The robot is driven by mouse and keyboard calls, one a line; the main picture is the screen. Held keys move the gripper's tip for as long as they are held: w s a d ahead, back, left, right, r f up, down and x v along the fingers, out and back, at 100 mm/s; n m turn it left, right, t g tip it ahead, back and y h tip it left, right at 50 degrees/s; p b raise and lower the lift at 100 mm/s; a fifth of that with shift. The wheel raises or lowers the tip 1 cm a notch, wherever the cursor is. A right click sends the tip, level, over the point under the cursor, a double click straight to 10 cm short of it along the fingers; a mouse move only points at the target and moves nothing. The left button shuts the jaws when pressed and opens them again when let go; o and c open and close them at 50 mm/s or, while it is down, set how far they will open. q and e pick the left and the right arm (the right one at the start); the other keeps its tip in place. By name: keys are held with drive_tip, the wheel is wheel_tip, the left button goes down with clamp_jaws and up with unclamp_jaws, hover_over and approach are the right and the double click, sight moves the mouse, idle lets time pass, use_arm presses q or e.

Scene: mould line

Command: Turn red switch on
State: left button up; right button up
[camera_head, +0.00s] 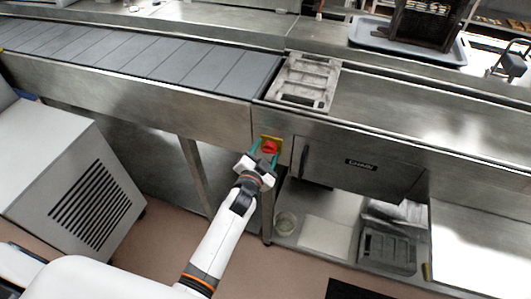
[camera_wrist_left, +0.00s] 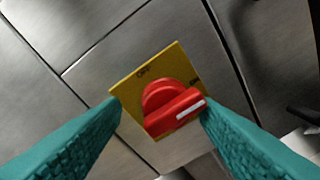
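The red switch (camera_head: 270,147) is a rotary knob on a yellow plate, fixed to the front of the steel counter in the head view. In the left wrist view the red knob (camera_wrist_left: 172,106) fills the middle, with a white mark on its raised handle. The yellow plate (camera_wrist_left: 152,72) carries small dark lettering that is hard to read. My left gripper (camera_head: 265,157) is at the switch. Its teal fingers (camera_wrist_left: 160,118) are spread apart, one on each side of the knob. I cannot tell whether either finger touches it. My right gripper is not in view.
A slatted conveyor (camera_head: 150,60) runs along the counter to the left. A metal frame (camera_head: 305,82) lies on the counter above the switch. A dark handle (camera_head: 304,158) sticks out right of the switch. A grey vented cabinet (camera_head: 75,185) stands at the left.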

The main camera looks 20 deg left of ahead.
use_arm(q)
drive_tip(key=shift+d, duration=0.15)
drive_tip(key=shift+s+f, duration=0.1)
drive_tip(key=shift+s, duration=0.15)
drive_tip(key=s+r+b, duration=0.1)
drive_tip(key=s, duration=1)
drive_tip(key=shift+s+a+r, duration=0.2)
drive_tip(key=shift+s+a, duration=0.05)
drive_tip(key=s+f+n+g, duration=0.1)
drive_tip(key=s+f+g, duration=0.4)
drive_tip(key=f, duration=1)
drive_tip(key=s+f+n+g, duration=0.1)
drive_tip(key=s+f+g, duration=0.35)
drive_tip(key=f, duration=0.95)
drive_tip(key=s+a+f+n+g, duration=0.1)
drive_tip(key=s+a+f+g, duration=0.1)
drive_tip(key=s+f, duration=0.3)
drive_tip(key=s+a+f+n+g, duration=0.1)
drive_tip(key=s+f, duration=0.5)
drive_tip(key=s, duration=0.8)
drive_tip(key=s+a+f+n+g, duration=0.1)
drive_tip(key=s+a+f+g, duration=0.2)
drive_tip(key=s, duration=0.7)
wheel_tip(320, 180, down, 3)
drive_tip(key=shift+r+y, duration=0.2)
drive_tip(key=shift+y, duration=0.1)
